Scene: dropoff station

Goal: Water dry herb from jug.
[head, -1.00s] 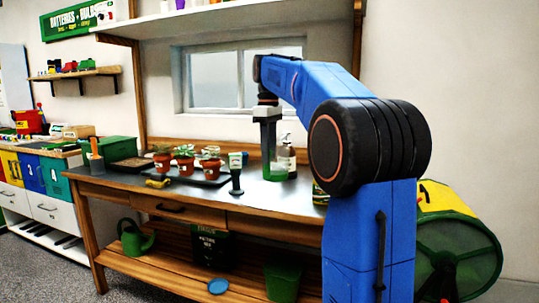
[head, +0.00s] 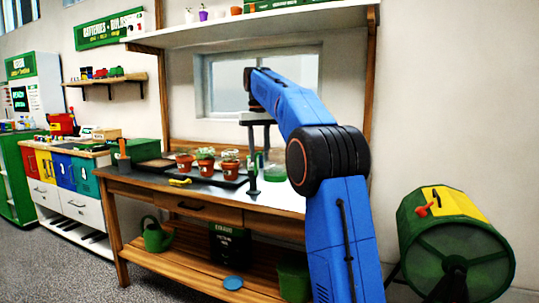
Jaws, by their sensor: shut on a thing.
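A green see-through jug (head: 275,172) shows at the right of the workbench, by the potted herbs. My gripper (head: 260,150) points straight down and is shut on the jug, though its grip is small and partly hidden in the head view. Terracotta pots with herbs stand in a row on a dark tray (head: 214,179): a left pot (head: 185,168), a middle pot (head: 206,169) and a right pot (head: 229,169). The jug is to the right of the right pot. Which herb is dry I cannot tell.
A dark green slim object (head: 253,186) stands in front of the jug. A yellow-handled tool (head: 180,181) lies at the bench's front. A green watering can (head: 157,236) is on the lower shelf. A green and yellow drum (head: 455,245) stands on the right.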

